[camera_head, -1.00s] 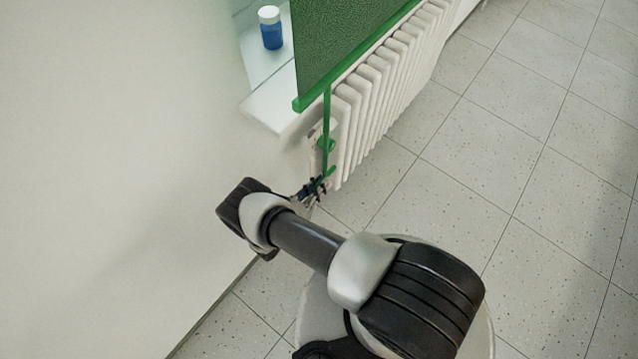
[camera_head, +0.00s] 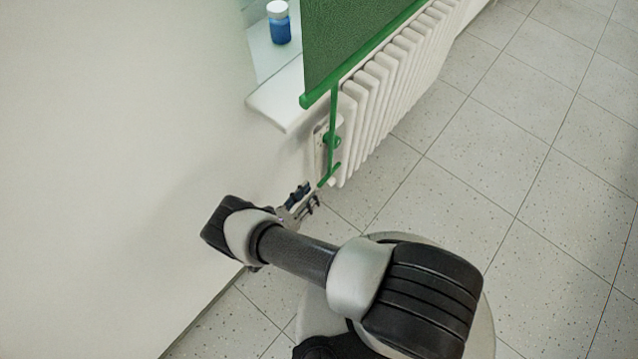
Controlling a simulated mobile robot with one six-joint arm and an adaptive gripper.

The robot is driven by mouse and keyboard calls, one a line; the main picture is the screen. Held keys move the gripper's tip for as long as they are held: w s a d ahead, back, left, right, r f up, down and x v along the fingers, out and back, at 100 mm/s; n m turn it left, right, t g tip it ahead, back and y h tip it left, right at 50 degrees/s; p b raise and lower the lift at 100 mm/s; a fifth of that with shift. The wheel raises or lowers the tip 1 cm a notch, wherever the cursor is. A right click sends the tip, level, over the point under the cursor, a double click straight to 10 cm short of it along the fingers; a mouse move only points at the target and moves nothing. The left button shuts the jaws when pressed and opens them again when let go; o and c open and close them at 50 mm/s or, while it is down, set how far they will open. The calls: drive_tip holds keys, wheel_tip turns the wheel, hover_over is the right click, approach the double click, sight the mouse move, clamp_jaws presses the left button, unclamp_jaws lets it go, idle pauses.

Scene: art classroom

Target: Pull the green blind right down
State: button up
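The green blind (camera_head: 350,40) hangs at the top of the view, in front of the sill. Its green bottom bar (camera_head: 365,57) runs beside the radiator's top. A thin green pull (camera_head: 334,115) hangs from near the bar's left end, with a short crosspiece at its foot (camera_head: 328,176). My gripper (camera_head: 311,194) is just left of and below that crosspiece. Its fingers look parted, with nothing seen between them, and a small gap shows between it and the pull. The blind's upper part is out of view.
A white ribbed radiator (camera_head: 385,85) stands along the wall behind the pull. A blue jar with a white lid (camera_head: 279,24) stands on the white sill (camera_head: 275,100). Bare wall (camera_head: 110,150) lies left; the tiled floor (camera_head: 500,150) at right is clear.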

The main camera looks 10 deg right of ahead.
drive_tip(key=v, duration=0.5)
drive_tip(key=shift+s+a, duration=0.2)
drive_tip(key=shift+a, duration=0.1)
